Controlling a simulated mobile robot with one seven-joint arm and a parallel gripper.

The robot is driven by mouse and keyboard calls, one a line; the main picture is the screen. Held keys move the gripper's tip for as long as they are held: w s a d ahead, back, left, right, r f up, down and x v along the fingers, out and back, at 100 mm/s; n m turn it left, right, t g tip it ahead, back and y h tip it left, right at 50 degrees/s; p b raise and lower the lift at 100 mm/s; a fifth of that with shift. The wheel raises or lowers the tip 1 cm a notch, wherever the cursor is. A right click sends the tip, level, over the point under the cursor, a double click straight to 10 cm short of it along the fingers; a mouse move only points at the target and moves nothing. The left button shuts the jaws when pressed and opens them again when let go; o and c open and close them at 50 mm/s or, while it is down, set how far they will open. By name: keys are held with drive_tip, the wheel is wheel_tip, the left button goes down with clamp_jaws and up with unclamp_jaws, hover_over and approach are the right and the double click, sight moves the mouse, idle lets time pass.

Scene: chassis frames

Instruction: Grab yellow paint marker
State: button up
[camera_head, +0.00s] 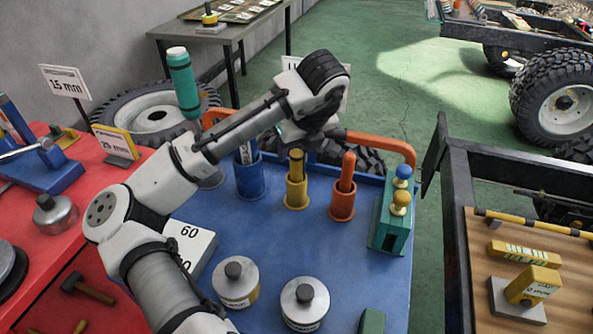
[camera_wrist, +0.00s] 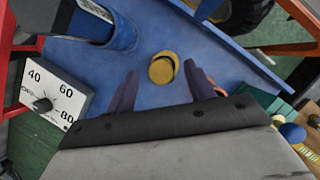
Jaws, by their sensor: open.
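A yellow marker (camera_head: 297,163) stands upright in a yellow cup-shaped holder (camera_head: 297,196) on the blue bench top. Its upper end is close below my wrist in the head view. In the wrist view I see the yellow marker and holder from above as one round yellow shape (camera_wrist: 163,68), and cannot clearly separate them. My gripper (camera_wrist: 160,72) is open, with its two dark fingers apart and the yellow shape showing between their tips. The fingers do not appear to touch it. In the head view the fingers are mostly hidden by the wrist.
A blue holder (camera_head: 250,181) stands left of the yellow one, and an orange holder with an orange marker (camera_head: 345,182) stands right. A green block with knobs (camera_head: 392,219) is farther right. Two lidded metal jars (camera_head: 305,305) and a dial box (camera_wrist: 50,97) are nearer.

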sight(297, 178)
drive_tip(key=x, duration=0.2)
drive_tip(key=p+x, duration=0.1)
drive_tip(key=x, duration=0.2)
drive_tip(key=shift+s+d+f, duration=0.2)
drive_tip(key=shift+c, duration=0.3)
drive_tip(key=c, duration=1)
